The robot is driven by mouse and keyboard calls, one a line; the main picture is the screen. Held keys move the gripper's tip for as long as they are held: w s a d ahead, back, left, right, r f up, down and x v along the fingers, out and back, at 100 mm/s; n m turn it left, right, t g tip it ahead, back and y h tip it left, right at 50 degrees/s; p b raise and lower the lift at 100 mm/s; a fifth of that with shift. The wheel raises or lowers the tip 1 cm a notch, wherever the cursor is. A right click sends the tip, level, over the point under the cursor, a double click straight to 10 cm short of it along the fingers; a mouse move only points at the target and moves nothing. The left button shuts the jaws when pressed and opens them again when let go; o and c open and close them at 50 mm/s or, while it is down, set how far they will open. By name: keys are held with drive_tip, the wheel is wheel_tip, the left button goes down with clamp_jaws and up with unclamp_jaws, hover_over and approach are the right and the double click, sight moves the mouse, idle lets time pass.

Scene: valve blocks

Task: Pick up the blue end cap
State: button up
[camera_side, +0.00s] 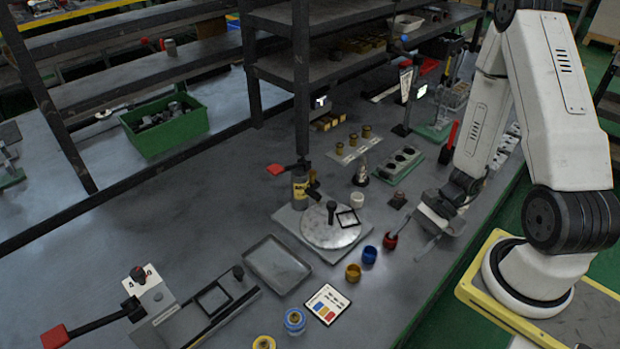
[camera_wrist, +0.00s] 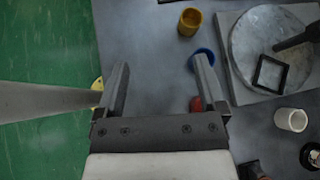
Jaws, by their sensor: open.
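The blue end cap (camera_side: 370,255) stands on the grey bench between a yellow cap (camera_side: 353,272) and a red cap (camera_side: 390,241). In the wrist view the blue cap (camera_wrist: 204,50) is partly hidden behind the tip of the right finger. My gripper (camera_side: 408,243) is at the bench's right side, beside the red cap and to the right of the blue cap. In the wrist view my gripper (camera_wrist: 162,75) is open with nothing between its fingers. The right finger overlaps the red cap (camera_wrist: 196,104) there; I cannot tell whether they touch.
A white cap (camera_side: 357,199) stands near the round plate (camera_side: 322,235) on its square base. A grey tray (camera_side: 277,264) and a colour card (camera_side: 327,304) lie nearby. The green floor (camera_wrist: 40,60) lies beyond the bench edge.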

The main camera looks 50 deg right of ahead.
sight(364, 253)
drive_tip(key=f+m+t, duration=0.1)
drive_tip(key=m+t, duration=0.1)
drive_tip(key=d+f+m+t, duration=0.1)
drive_tip(key=m+t, duration=0.1)
drive_tip(key=w+d+f+m+t, duration=0.1)
drive_tip(key=m+t, duration=0.1)
drive_tip(key=shift+d+m, duration=0.25)
drive_tip(key=shift+m, duration=0.05)
drive_tip(key=shift+d+f+m+t+h, duration=0.45)
drive_tip(key=shift+m+t+h, duration=0.2)
drive_tip(key=shift+m, duration=0.25)
drive_tip(key=shift+w, duration=0.15)
drive_tip(key=shift+x, duration=1.2)
drive_tip(key=shift+x, duration=2.6)
drive_tip(key=shift+f, duration=0.1)
clamp_jaws()
